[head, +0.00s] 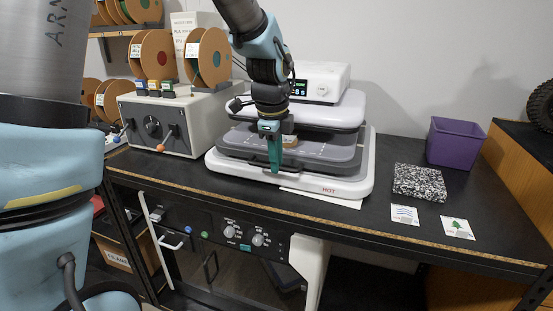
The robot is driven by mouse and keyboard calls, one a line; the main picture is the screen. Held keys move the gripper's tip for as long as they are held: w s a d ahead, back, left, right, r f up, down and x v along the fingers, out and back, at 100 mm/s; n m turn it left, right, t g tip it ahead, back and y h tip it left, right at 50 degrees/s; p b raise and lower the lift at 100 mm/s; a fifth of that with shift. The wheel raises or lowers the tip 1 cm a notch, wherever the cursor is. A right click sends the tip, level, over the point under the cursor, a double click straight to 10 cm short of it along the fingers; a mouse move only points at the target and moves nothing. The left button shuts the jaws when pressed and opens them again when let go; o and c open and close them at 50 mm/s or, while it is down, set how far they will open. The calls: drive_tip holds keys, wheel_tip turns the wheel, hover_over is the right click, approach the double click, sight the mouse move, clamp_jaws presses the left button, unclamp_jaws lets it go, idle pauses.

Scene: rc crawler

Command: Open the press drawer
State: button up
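The press (328,76) is a white machine on the dark bench, with a display and knob on top. Under its upper plate (330,108) lies a flat grey drawer (330,151) with small marks on its top. The drawer sits over the white base (240,166), which bears the word HOT. A small tan piece (291,141) shows at the drawer, just right of my gripper. My gripper (275,165) points down at the drawer's front part, its teal fingers overlapping in view. Whether they touch or hold anything is hidden.
A grey control box (155,128) with spools on it stands left of the press. A speckled block (419,182), two cards (405,214) and a purple bin (454,142) are on the right. A white sheet (320,198) lies at the press's front edge. Bench space between is clear.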

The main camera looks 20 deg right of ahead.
clamp_jaws()
idle(1.0)
